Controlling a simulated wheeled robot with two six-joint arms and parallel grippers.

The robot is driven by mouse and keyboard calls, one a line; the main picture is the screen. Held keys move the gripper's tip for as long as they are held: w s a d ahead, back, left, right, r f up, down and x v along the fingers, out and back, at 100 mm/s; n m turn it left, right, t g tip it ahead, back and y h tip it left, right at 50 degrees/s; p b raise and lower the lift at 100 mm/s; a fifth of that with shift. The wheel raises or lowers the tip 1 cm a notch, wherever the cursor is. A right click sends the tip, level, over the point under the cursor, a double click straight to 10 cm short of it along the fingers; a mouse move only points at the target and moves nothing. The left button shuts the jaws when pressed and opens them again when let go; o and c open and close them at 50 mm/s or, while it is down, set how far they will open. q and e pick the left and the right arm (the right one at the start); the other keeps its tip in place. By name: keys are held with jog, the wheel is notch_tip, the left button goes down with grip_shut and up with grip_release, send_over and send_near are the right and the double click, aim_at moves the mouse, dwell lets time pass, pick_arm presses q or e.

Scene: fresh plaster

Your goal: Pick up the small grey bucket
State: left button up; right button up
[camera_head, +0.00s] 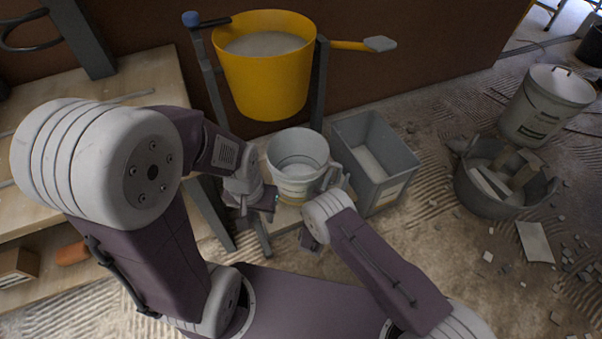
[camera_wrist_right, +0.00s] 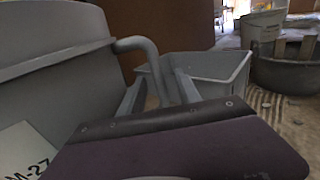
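The small grey bucket (camera_head: 297,150) stands upright below the yellow mixing tub, pale grey with a label low on its front and a loop handle on its right side. In the right wrist view its wall (camera_wrist_right: 50,65) fills the left side, and its handle (camera_wrist_right: 137,44) bends down between my right gripper's fingers (camera_wrist_right: 158,92). These fingers look apart, with a gap beside the handle. In the head view my right gripper (camera_head: 340,182) is at the bucket's right side, partly hidden by its wrist. My left gripper (camera_head: 268,200) is at the bucket's lower left; its fingers are unclear.
A grey rectangular bin (camera_head: 386,180) stands close to the bucket's right. The yellow tub (camera_head: 265,85) hangs in a metal stand above and behind. A wooden bench (camera_head: 150,85) is at left. A black tub (camera_head: 500,205) with rubble and a white lidded bucket (camera_head: 545,105) are farther right.

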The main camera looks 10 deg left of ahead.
jog(key=shift+w+d, duration=0.1)
jog(key=shift+w, duration=0.4)
grip_shut()
dwell(1.0)
